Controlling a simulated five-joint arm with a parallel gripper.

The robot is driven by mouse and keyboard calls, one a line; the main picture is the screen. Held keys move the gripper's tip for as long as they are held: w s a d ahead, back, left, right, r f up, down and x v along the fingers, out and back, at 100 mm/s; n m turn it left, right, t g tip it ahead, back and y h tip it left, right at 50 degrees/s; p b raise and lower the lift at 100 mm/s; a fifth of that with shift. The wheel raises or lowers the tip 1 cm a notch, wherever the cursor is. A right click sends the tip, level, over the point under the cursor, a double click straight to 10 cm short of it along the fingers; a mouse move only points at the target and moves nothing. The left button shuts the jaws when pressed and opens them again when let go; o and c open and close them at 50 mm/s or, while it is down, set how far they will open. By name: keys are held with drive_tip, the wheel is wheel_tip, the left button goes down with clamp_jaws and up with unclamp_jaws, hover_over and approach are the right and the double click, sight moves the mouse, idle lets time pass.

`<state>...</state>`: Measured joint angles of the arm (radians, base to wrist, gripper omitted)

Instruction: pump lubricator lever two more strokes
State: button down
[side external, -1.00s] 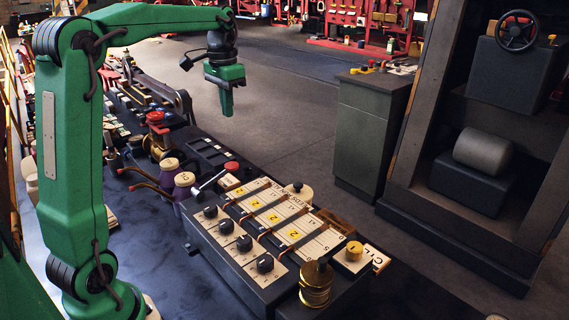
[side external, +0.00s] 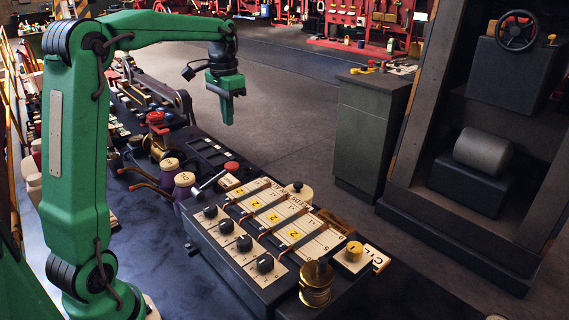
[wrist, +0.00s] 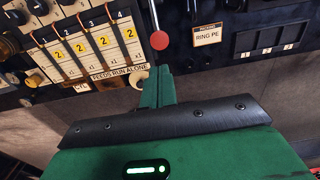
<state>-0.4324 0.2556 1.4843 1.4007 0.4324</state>
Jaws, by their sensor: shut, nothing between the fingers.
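The lubricator (side external: 240,275) is a dark box with several black knobs and cream panels, some with yellow "2" tags. The panels (wrist: 85,45) also show at upper left in the wrist view. The lever (side external: 211,180) is a thin silver rod ending in a red knob (side external: 231,167), at the box's far left end. In the wrist view the red knob (wrist: 159,40) appears just beyond my fingertips. My gripper (side external: 228,121) is shut and empty. It hangs above the lever's height, apart from the knob. Its closed green fingers (wrist: 157,72) point towards the knob in the wrist view.
Purple cream-topped pots (side external: 184,185) stand left of the lever. A dark slotted tray (side external: 207,150) lies behind it, and a red-topped valve (side external: 157,120) stands farther left. A brass cylinder (side external: 316,286) stands at the box's near end. Open floor lies behind the bench.

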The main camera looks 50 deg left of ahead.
sight(235, 163)
wheel_tip(235, 163, down, 12)
drive_tip(key=shift+r, duration=0.15)
idle(0.4)
idle(0.3)
drive_tip(key=shift+w+f+g+h, duration=0.15)
drive_tip(key=shift+w+f+g, duration=0.15)
drive_tip(key=shift+f, duration=0.2)
drive_tip(key=shift+w+f+g+h, duration=0.15)
drive_tip(key=shift+f+g, duration=0.15)
drive_tip(key=shift+f, duration=0.15)
drive_tip(key=shift+w+f, duration=0.25)
drive_tip(key=shift+f, duration=0.6)
drive_tip(key=shift+w+f, duration=0.25)
drive_tip(key=shift+f, duration=0.6)
drive_tip(key=w+r, duration=0.5)
drive_tip(key=r, duration=0.8)
drive_tip(key=shift+r, duration=0.4)
